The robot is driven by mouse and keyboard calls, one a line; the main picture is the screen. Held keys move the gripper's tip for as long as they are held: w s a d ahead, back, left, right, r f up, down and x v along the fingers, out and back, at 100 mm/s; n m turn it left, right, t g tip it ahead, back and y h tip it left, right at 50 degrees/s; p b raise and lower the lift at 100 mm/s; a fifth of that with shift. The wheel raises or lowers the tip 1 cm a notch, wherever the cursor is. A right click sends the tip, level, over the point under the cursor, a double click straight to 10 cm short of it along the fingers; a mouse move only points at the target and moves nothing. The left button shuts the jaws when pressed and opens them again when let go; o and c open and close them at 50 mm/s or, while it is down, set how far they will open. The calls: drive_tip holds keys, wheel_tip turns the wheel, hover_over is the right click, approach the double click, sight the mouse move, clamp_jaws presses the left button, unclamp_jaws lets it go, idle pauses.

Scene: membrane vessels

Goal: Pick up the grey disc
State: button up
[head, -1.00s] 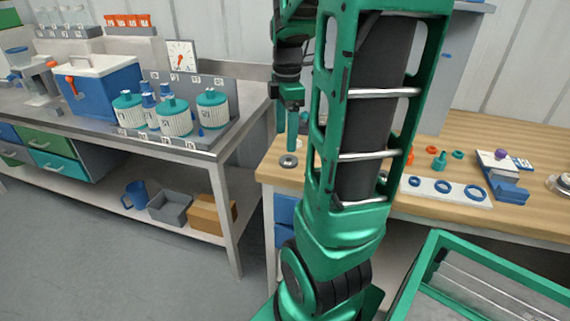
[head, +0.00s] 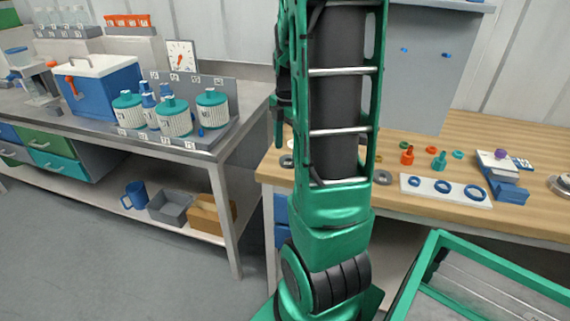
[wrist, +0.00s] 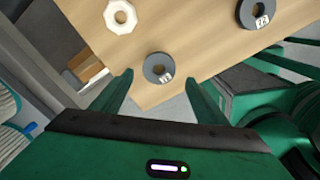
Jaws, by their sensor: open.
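Two dark grey discs with centre holes lie on the wooden bench. One grey disc (wrist: 158,68), with a white number tag, is near the bench corner, ahead of and between my fingertips in the wrist view. It shows at the bench's left end in the head view (head: 287,161). The other grey disc (wrist: 256,12), tagged 23, lies farther right at the top of the wrist view, and near the front edge in the head view (head: 382,177). My gripper (wrist: 159,78) is open and empty, apart from the discs. In the head view my arm mostly hides it.
A cream eight-sided ring (wrist: 120,16) lies near the closer disc. On the bench (head: 530,225) are a white plate with blue rings (head: 425,187), small orange and green parts, and a blue device (head: 507,185). A green-framed box (head: 430,265) stands in front at right.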

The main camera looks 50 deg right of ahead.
sight(289, 161)
drive_tip(key=shift+d+f, duration=0.15)
drive_tip(key=shift+f, duration=1.45)
drive_tip(key=c, duration=1.1)
drive_tip(key=shift+c, duration=0.2)
drive_tip(key=shift+r, duration=0.15)
